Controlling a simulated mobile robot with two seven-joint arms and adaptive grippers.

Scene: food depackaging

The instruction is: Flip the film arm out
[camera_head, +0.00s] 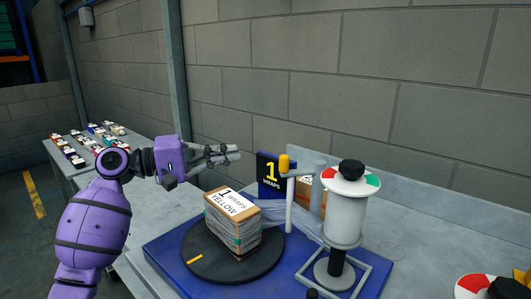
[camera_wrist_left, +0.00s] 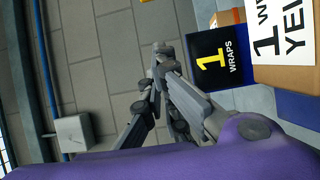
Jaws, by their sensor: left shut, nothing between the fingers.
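The film arm (camera_head: 289,195) is a white upright post with a yellow top (camera_head: 284,162), standing at the back of the blue base between the box and the film roll. The film roll (camera_head: 344,218) is a pale cylinder with a red, white and green disc and black knob on top. Film runs from near the post to the box. My left gripper (camera_head: 236,153) is shut and empty, in the air above and behind the box, left of the post and apart from it. It also shows shut in the left wrist view (camera_wrist_left: 160,50). My right gripper is not in view.
A wrapped cardboard box (camera_head: 239,232) labelled "1 WRAPS YELLOW" stands on the black turntable (camera_head: 200,262). A blue sign (camera_head: 268,188) reading "1 WRAPS" stands behind. Another coloured disc (camera_head: 475,287) is at lower right. A wall rises behind the bench.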

